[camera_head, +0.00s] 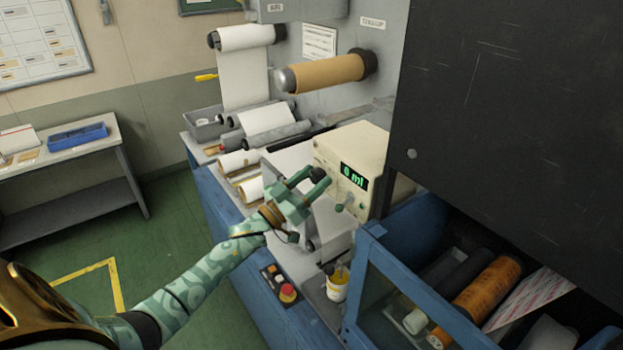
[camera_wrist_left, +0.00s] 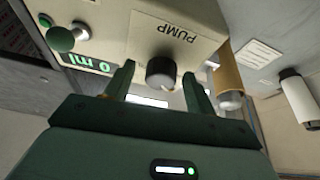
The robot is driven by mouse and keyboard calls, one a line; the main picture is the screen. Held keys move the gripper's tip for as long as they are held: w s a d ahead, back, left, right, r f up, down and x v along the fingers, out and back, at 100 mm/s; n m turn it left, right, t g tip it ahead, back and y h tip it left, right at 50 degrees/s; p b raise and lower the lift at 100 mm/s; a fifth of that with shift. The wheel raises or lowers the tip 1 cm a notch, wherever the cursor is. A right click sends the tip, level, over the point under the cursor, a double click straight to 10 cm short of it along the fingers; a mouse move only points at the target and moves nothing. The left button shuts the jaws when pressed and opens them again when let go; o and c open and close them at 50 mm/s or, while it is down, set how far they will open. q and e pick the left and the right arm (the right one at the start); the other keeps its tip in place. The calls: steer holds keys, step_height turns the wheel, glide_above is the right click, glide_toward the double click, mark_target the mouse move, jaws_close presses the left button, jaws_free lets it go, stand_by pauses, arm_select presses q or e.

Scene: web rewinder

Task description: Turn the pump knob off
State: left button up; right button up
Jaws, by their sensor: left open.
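The pump is a cream box (camera_head: 345,143) with a green display (camera_head: 354,174) that reads "0 ml". Its dark round knob (camera_head: 318,174) is on the front face. The knob also shows in the left wrist view (camera_wrist_left: 161,72), beside the word "PUMP". My left gripper (camera_head: 315,182) is open, with its two fingers on either side of the knob. In the wrist view a gap shows between the knob and the fingers; I cannot tell whether either finger touches it. The knob's pointer mark is not visible. My right gripper is not in view.
Below are a red stop button (camera_head: 287,293) and a yellow-and-white tub (camera_head: 338,284). A brown roll (camera_head: 328,74) sticks out above the pump. A large dark panel (camera_head: 510,120) fills the right side.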

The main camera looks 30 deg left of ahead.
arm_select(q)
steer(key=c, duration=1)
steer(key=shift+o, duration=0.2)
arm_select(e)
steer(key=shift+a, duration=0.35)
